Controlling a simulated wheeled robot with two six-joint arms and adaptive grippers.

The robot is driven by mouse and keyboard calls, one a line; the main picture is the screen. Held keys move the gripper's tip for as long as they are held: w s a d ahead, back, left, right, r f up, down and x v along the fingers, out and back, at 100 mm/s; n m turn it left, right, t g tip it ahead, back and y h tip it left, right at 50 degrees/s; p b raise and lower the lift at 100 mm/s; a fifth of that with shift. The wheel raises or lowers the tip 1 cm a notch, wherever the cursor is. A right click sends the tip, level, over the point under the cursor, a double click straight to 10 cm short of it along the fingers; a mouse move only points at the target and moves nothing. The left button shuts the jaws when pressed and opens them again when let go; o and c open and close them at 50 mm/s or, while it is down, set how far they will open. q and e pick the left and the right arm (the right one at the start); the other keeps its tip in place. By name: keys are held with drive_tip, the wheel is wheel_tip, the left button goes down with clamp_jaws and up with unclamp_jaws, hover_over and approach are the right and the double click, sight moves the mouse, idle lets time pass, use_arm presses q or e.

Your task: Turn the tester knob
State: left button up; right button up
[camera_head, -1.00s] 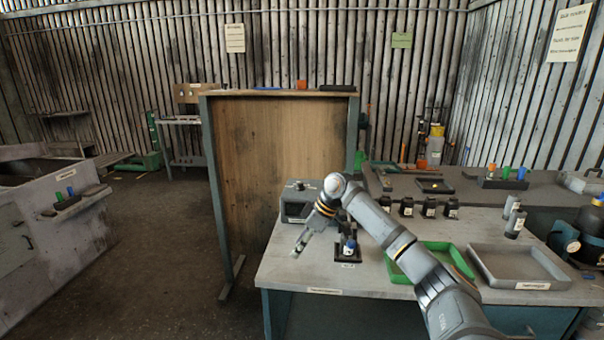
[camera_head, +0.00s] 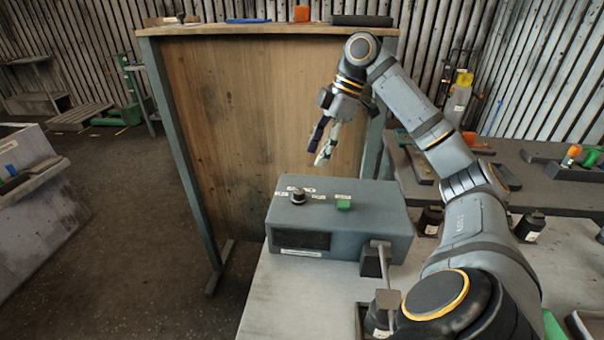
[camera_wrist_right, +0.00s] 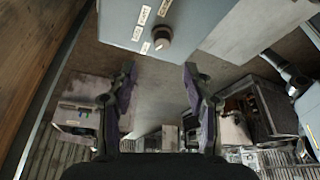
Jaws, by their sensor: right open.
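The tester (camera_head: 340,222) is a grey-blue box on the bench, with a black knob (camera_head: 298,196) and a green button (camera_head: 343,203) on its top. Small white labels surround the knob. My right gripper (camera_head: 320,145) is open and empty, above and behind the tester, in front of the wooden panel. In the right wrist view, the knob (camera_wrist_right: 161,38) shows with a pale pointer mark, beyond the two spread fingertips (camera_wrist_right: 158,72) and apart from them. My left gripper is not in view.
A wooden panel (camera_head: 260,110) in a grey frame stands behind the tester, with items on its top ledge. A grey lever with a block (camera_head: 381,260) is at the tester's right side. Black containers (camera_head: 529,226) stand to the right. The bench top (camera_head: 285,300) is clear at front left.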

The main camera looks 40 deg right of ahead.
drive_tip(key=b, duration=0.2)
hover_over(300, 190)
drive_tip(key=s+d, duration=0.2)
drive_tip(key=f, duration=0.5)
drive_tip(key=shift+w, duration=0.2)
drive_tip(key=b+x, duration=0.1)
drive_tip(key=x, duration=0.3)
drive_tip(key=shift+w, duration=0.2)
drive_tip(key=shift+a+f, duration=0.2)
drive_tip(key=shift+f, duration=0.2)
drive_tip(key=shift+c, duration=0.4)
clamp_jaws()
